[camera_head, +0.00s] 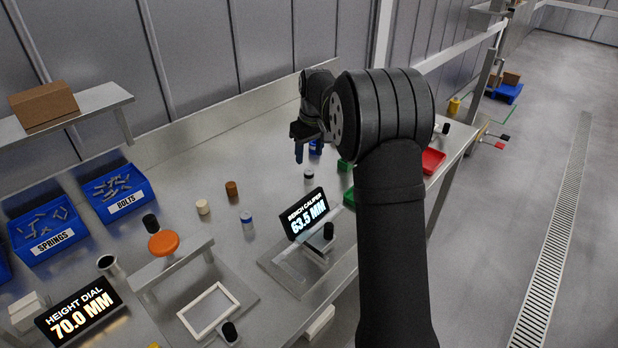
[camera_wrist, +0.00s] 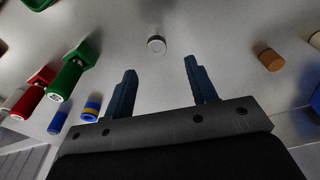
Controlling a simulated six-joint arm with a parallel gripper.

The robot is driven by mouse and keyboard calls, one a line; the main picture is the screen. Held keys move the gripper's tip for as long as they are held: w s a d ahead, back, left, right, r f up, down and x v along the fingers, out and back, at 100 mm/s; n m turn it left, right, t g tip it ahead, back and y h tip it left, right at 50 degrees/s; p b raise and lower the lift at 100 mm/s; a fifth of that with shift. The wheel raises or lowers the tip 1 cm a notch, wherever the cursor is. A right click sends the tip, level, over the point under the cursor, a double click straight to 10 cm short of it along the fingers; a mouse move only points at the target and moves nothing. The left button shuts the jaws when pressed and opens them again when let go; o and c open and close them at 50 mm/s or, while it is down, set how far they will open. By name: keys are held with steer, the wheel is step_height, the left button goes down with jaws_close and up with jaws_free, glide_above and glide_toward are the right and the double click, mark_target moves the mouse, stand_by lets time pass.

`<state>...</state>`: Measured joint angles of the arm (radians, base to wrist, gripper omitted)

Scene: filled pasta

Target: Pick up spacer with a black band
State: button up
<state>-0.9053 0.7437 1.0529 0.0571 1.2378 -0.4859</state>
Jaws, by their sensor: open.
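A small white spacer with a dark band (camera_head: 309,174) stands upright on the metal bench in the head view, behind the bench caliper display. What seems to be the same spacer shows as a small pale round piece in the wrist view (camera_wrist: 156,45), beyond the fingertips and roughly centred between them. My gripper (camera_head: 299,155) hangs above the bench near this spacer in the head view. In the wrist view its two blue fingers (camera_wrist: 160,68) are spread apart with nothing between them. The band is hard to make out in the wrist view.
A brown cylinder (camera_head: 231,189), a cream cylinder (camera_head: 203,206) and a blue-banded one (camera_head: 246,217) stand to the left. The bench caliper display (camera_head: 307,213) is in front. A green bin (camera_head: 348,196) and red bin (camera_head: 432,160) lie right. Bench around the spacer is clear.

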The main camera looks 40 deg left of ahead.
mark_target(309, 171)
steer(key=f, duration=0.8)
steer(key=shift+w+a+f, duration=0.35)
steer(key=shift+a+f, duration=0.05)
steer(key=shift+c, duration=0.4)
steer(key=c, duration=1)
